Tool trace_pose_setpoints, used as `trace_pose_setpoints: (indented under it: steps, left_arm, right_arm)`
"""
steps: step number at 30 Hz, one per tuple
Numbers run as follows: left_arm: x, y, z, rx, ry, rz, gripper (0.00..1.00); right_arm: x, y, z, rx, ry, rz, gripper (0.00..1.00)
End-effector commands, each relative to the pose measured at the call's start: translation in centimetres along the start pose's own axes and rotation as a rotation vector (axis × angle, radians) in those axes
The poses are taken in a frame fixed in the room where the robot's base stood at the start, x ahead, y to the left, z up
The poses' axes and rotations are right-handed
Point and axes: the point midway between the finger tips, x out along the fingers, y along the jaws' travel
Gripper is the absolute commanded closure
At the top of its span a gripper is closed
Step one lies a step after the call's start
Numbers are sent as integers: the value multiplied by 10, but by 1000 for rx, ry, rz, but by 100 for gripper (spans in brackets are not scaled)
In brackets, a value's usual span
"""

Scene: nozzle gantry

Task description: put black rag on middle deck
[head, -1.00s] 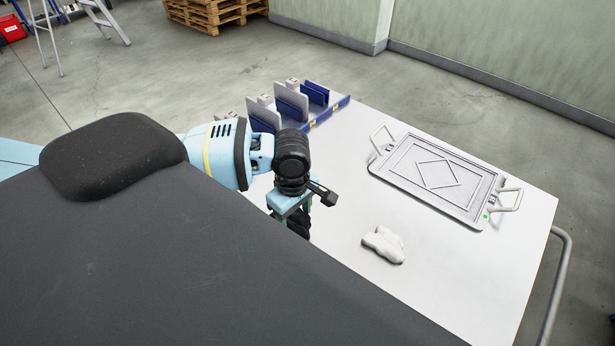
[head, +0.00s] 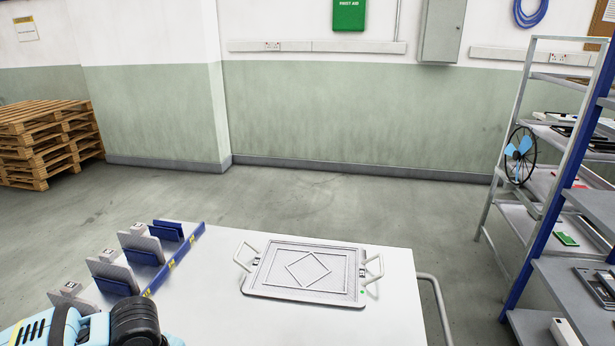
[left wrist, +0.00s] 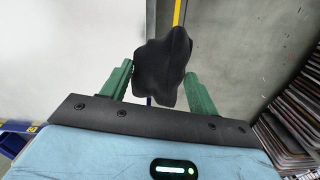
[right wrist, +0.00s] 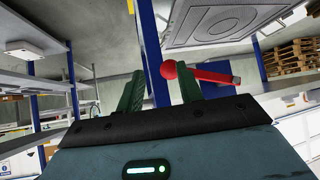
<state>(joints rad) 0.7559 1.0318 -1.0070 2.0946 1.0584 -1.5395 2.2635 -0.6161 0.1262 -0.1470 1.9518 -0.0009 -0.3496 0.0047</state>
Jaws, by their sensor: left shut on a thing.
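The black rag (left wrist: 165,65) is a dark, lumpy bundle in the left wrist view. My left gripper (left wrist: 158,74) is shut on it, with a green finger on each side. The rag is held up in the air and does not show in the head view. My right gripper (right wrist: 160,84) has its green fingers apart, with nothing clearly held between them. A shelf rack (head: 543,155) with several decks stands at the right of the head view. I cannot tell which surface is the middle deck.
A white table (head: 215,318) carries a grey handled tray (head: 305,270) and a blue divider rack (head: 172,262). A red knob with a handle (right wrist: 170,70) shows beyond my right fingers. Pallets (head: 45,140) stand at back left. Floor behind the table is clear.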

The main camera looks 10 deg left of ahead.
Motion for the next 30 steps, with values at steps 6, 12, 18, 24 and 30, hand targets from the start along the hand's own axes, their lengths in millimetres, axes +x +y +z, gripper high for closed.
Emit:
trace_pose_setpoints:
  steps: [6,12,18,24,30]
  left_arm:
    - [-30,26,20,356,-13,11,62]
    - [-62,45,39,734,-13,13,62]
    - [-91,58,55,1072,-4,8,62]
    - [-108,64,63,1275,4,-2,62]
    - [-112,65,65,1330,6,-5,62]
  right_arm:
    - [0,0,0,-1,0,0,64]
    - [0,0,0,-1,0,-1,64]
    - [0,0,0,-1,0,-1,64]
    - [0,0,0,-2,0,-1,64]
    - [0,0,0,-1,0,-1,64]
